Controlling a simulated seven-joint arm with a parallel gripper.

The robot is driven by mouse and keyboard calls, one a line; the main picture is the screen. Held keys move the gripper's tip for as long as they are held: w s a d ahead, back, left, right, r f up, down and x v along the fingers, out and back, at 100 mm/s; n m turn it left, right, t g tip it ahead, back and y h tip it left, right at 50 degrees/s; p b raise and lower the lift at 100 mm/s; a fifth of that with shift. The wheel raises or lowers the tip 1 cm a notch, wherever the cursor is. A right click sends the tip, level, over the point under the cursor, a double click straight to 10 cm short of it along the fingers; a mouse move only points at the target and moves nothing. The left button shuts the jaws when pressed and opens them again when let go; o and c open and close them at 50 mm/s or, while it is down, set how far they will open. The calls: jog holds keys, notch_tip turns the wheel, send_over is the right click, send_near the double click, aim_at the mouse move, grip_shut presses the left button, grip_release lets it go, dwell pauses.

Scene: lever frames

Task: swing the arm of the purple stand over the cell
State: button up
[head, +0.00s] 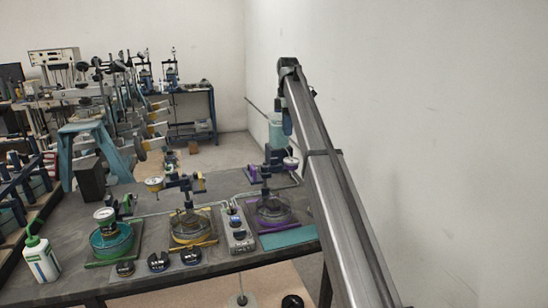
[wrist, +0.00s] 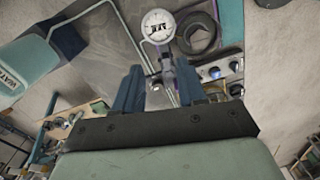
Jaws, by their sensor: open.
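The purple stand (head: 270,230) is the rightmost of three on the bench, with a dark round cell (head: 272,208) on its purple base. Its arm carries a white-faced gauge (head: 290,163), which appears behind and to the right of the cell, not over it. The gauge also shows in the wrist view (wrist: 158,26), beside a dark ring (wrist: 198,35). My gripper (wrist: 158,90) is open and pointing down at the stand's arm. A grey part of that arm (wrist: 166,70) shows between the dark blue fingers; I cannot tell whether they touch it.
A yellow stand (head: 192,240) and a green stand (head: 110,258) stand to the left, with a grey control box (head: 236,232) beside the purple one. A green-capped bottle (head: 40,258) stands at the bench's left. A wall closes the right side.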

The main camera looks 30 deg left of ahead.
jog(key=s+a+r, duration=0.3)
send_near(278, 164)
jog(key=shift+n, duration=0.3)
jog(key=f, duration=0.3)
jog(key=a+f, duration=0.1)
jog(key=f, duration=0.3)
jog(key=shift+s+a, duration=0.15)
jog(key=shift+s, duration=0.05)
jog(key=shift+c, duration=0.2)
grip_shut()
